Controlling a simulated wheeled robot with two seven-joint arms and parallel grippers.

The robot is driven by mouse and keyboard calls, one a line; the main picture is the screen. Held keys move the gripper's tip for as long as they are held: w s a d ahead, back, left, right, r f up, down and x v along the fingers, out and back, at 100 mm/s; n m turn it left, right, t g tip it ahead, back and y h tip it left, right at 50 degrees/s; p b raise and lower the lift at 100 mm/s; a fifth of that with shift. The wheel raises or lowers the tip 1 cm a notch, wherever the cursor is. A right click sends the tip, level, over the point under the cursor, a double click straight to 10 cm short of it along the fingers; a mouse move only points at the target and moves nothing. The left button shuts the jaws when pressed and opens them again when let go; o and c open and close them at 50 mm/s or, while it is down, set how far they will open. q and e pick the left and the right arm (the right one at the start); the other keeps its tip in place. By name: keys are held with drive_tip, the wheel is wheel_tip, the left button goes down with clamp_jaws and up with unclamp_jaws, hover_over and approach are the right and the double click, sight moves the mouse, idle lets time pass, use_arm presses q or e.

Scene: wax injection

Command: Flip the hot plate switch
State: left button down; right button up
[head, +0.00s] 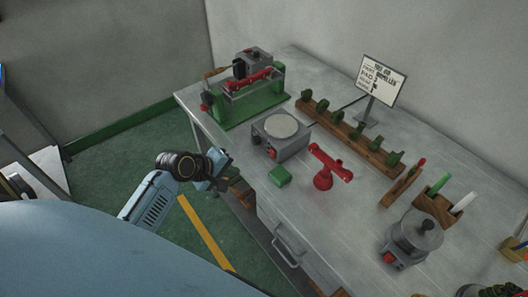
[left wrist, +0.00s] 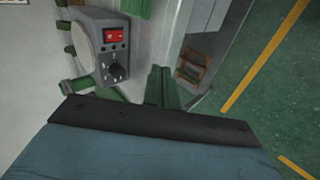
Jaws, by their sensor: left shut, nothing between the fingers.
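The hot plate (head: 281,137) is a grey box with a round pale top, standing near the table's front edge. Its front panel carries a red switch (left wrist: 114,36) and a black knob (left wrist: 118,72), both clear in the left wrist view. My left gripper (head: 222,168) is in front of the table edge, left of the hot plate and apart from it. Its fingers (left wrist: 163,75) are shut and empty, with the panel to their upper left in the left wrist view. The switch's exact tilt is too small to tell. My right gripper is not in view.
A green-based machine (head: 240,100) stands left of the hot plate. A wooden rack (head: 350,136) lies behind. A grey pot (head: 415,235) stands farther right. The floor before the table is free.

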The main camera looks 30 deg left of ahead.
sight(272, 153)
use_arm(q)
drive_tip(key=shift+n+t+h, duration=0.3)
drive_tip(key=shift+t, duration=0.1)
drive_tip(key=r, duration=0.4)
drive_tip(key=shift+w+d+r, duration=0.1)
drive_tip(key=shift+w+r, duration=0.2)
drive_tip(key=b+x, duration=0.1)
drive_tip(key=x, duration=0.9)
drive_tip(key=shift+w+d+f, duration=0.1)
drive_tip(key=shift+w+d, duration=0.15)
drive_tip(key=shift+w, duration=0.35)
drive_tip(key=shift+w+d+f, duration=0.1)
drive_tip(key=shift+w+d, duration=0.15)
drive_tip(key=shift+w, duration=0.35)
drive_tip(key=shift+w+d+f, duration=0.1)
drive_tip(key=shift+w+d, duration=0.15)
drive_tip(key=shift+w, duration=0.4)
